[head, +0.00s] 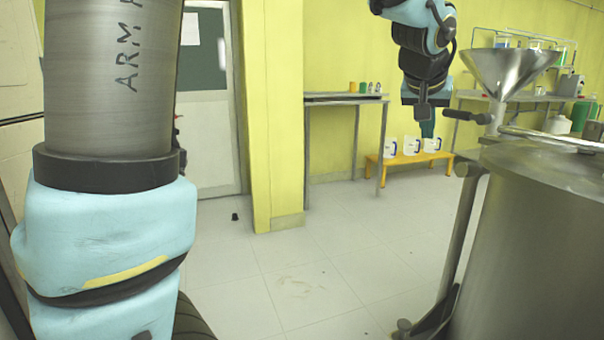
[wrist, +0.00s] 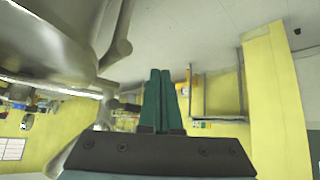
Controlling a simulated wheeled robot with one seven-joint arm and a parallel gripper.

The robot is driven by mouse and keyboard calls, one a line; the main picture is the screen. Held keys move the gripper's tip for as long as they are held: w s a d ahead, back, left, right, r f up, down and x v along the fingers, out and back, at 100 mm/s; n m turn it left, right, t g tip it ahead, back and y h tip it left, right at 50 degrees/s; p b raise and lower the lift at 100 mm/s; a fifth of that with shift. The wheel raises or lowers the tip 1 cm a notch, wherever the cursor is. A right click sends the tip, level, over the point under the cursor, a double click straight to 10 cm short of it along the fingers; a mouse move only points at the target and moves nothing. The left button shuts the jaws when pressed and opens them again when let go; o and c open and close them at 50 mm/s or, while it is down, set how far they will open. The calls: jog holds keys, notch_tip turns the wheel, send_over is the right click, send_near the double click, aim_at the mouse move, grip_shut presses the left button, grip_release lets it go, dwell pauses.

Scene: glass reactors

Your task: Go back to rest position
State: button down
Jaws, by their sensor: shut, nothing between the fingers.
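My gripper (head: 428,130) hangs in the air at the upper right of the head view, with its teal fingers pointing down. In the wrist view my gripper (wrist: 160,76) shows its two teal fingers side by side, shut and empty. It is left of the steel funnel (head: 508,70) and the big steel vessel (head: 545,240), apart from both as far as I can tell. The vessel also shows in the wrist view (wrist: 50,45), at the upper left. My arm's lower links fill the left of the head view.
A low orange bench (head: 408,158) with white jugs (head: 411,145) stands behind my gripper. A narrow table (head: 340,98) is by the yellow wall. A handle (head: 466,116) sticks out beside the funnel. The tiled floor (head: 300,270) in the middle is mostly clear, with a small black object (head: 235,216).

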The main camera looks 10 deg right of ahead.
jog(key=a+f+n+g+y, duration=0.1)
jog(key=a+f, duration=0.5)
jog(key=a, duration=0.4)
jog(key=w+a+f+n+g+y, duration=0.15)
jog(key=a+f, duration=0.35)
jog(key=a, duration=0.5)
jog(key=a+f+n+y, duration=0.2)
jog(key=a+f, duration=0.4)
jog(key=a, duration=0.4)
jog(key=s+a+f+n+g, duration=0.2)
jog(key=s+a+f, duration=0.35)
jog(key=a, duration=0.25)
notch_tip(320, 180, down, 10)
jog(key=s+b, duration=0.2)
jog(key=b, duration=0.8)
notch_tip(320, 180, up, 38)
jog(key=p, duration=3.8)
jog(key=shift+s+r+p, duration=0.15)
jog(key=shift+p, duration=0.15)
jog(key=shift+a+m+g+y, duration=0.1)
jog(key=shift+m+g+y, duration=0.15)
